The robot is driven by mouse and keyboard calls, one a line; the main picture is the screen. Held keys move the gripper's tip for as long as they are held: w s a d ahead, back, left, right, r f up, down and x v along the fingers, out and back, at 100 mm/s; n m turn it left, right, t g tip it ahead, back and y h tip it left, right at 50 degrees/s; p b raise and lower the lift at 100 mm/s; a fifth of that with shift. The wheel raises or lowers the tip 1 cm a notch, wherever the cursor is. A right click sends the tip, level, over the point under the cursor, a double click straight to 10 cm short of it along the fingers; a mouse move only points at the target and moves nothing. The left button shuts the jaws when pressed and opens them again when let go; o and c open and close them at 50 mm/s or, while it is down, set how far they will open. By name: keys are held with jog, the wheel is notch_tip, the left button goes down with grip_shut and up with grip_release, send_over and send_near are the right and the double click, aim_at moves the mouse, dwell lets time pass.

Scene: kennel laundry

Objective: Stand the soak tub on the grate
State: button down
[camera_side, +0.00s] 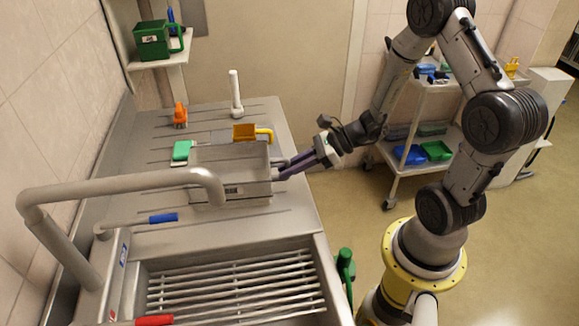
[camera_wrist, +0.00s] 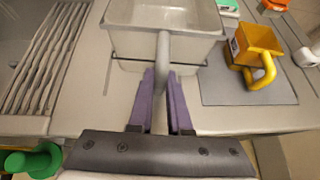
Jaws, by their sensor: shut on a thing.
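My gripper (camera_side: 282,170) comes in from the right. Its purple fingers (camera_wrist: 161,82) are shut on the tub's handle, one on each side. Whether the tub's base touches the counter is hard to tell. The grate (camera_side: 235,285), a set of metal bars in the sink basin, is at the near end; nothing stands on it. It also shows in the wrist view (camera_wrist: 42,60).
A thick curved spout (camera_side: 120,186) reaches over the counter between tub and grate. A blue-handled lever (camera_side: 163,217) and red-handled lever (camera_side: 155,320) are nearby. A yellow scoop (camera_wrist: 258,42) lies on a grey mat (camera_wrist: 215,88) beside the tub. A green knob (camera_side: 345,265) sits at the counter's edge.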

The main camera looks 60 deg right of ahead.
jog(key=shift+f, duration=0.2)
dwell(0.6)
jog(key=c, duration=0.8)
grip_release()
jog(key=shift+s+d, duration=0.1)
jog(key=v, duration=1.3)
jog(key=s+a+r+n+g, duration=0.2)
jog(key=a+r+n+g, duration=0.15)
jog(key=a+n, duration=0.35)
jog(key=s+a+r+n+g, duration=0.1)
jog(key=a+r+n+g, duration=0.1)
jog(key=a+r+n, duration=0.45)
jog(key=s+a+n+h, duration=0.2)
jog(key=s+n+h, duration=0.2)
jog(key=s+n, duration=0.3)
jog(key=d+n+h, duration=0.1)
jog(key=d+n, duration=0.1)
jog(key=d+r+n+t+h, duration=0.1)
jog(key=d+n, duration=0.1)
jog(key=n, duration=0.1)
jog(key=d+r+n+t+h, duration=0.1)
jog(key=n, duration=0.1)
jog(key=shift+w+d+h, duration=0.2)
jog(key=shift+d+h, duration=0.1)
jog(key=shift+d, duration=0.1)
